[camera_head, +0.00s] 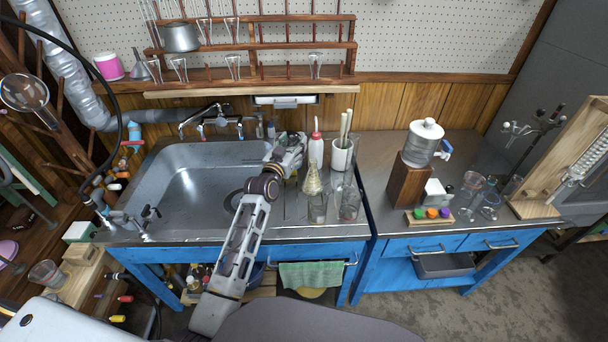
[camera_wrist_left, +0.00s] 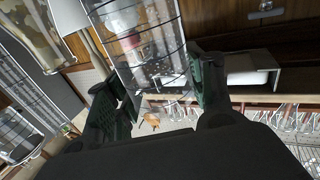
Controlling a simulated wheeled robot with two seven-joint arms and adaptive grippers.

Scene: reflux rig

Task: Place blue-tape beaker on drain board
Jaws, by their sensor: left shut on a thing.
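My left gripper (camera_head: 290,150) is over the right side of the sink, near the drain board. In the left wrist view my left gripper (camera_wrist_left: 160,85) is shut on a clear glass beaker (camera_wrist_left: 150,45) with dark lines, which sits tilted in that picture between the two fingers. I cannot make out blue tape on it. In the head view the gripper mostly hides the held beaker. The drain board (camera_head: 288,210) is the metal area right of the sink basin. My right gripper is not in view.
A conical flask (camera_head: 312,182) and glass beakers (camera_head: 318,208) (camera_head: 350,205) stand on the board's right part. The sink (camera_head: 185,185) and faucet (camera_head: 215,122) lie left.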

